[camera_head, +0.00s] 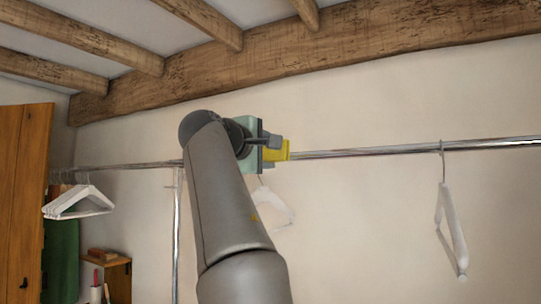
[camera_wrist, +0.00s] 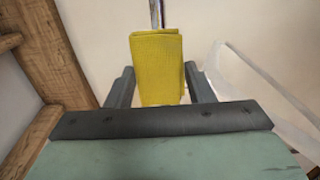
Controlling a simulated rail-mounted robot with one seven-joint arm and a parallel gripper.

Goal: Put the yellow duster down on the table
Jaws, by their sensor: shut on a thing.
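The yellow duster (camera_wrist: 158,65) is a folded yellow cloth held at my gripper (camera_wrist: 160,88), between its two dark fingers in the wrist view. In the head view the duster (camera_head: 279,151) shows as a small yellow patch at the right side of my gripper (camera_head: 272,146), in front of the metal rail. My gripper is shut on the duster. Whether the duster touches the rail I cannot tell. No table is in view.
A metal clothes rail (camera_head: 400,150) runs across the wall. White hangers (camera_head: 80,204) hang at the left, and another hanger (camera_head: 452,225) hangs at the right. A small wooden shelf (camera_head: 117,276) stands low at the left near a wooden door (camera_head: 22,190). Ceiling beams (camera_head: 250,60) are above.

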